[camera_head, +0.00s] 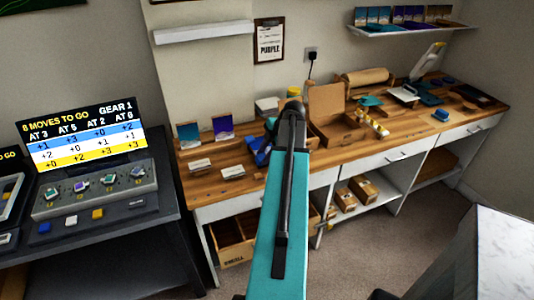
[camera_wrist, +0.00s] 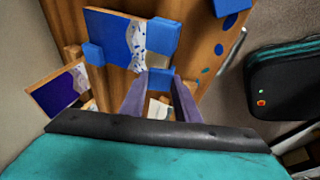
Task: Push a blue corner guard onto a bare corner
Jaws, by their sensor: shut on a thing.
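A panel (camera_wrist: 112,32) with a blue, white-speckled face and thin wooden edges is in the wrist view, just beyond my fingertips. One blue corner guard (camera_wrist: 93,54) sits at its lower left corner. Another blue corner guard (camera_wrist: 163,36) is at its right side. My gripper (camera_wrist: 160,92) is shut on a blue corner guard (camera_wrist: 159,77), near the panel's lower right corner. I cannot tell whether this guard touches the panel. The panel's upper left corner looks bare. In the head view, blue parts (camera_head: 262,156) show on the bench, and my arm hides the gripper.
The wooden bench (camera_head: 220,183) carries an open cardboard box (camera_head: 333,127) right of my arm. A purple panel (camera_head: 223,127) and a blue panel (camera_head: 189,135) stand at the back left. Small white cards (camera_head: 232,172) lie in front. A display (camera_head: 82,135) stands left.

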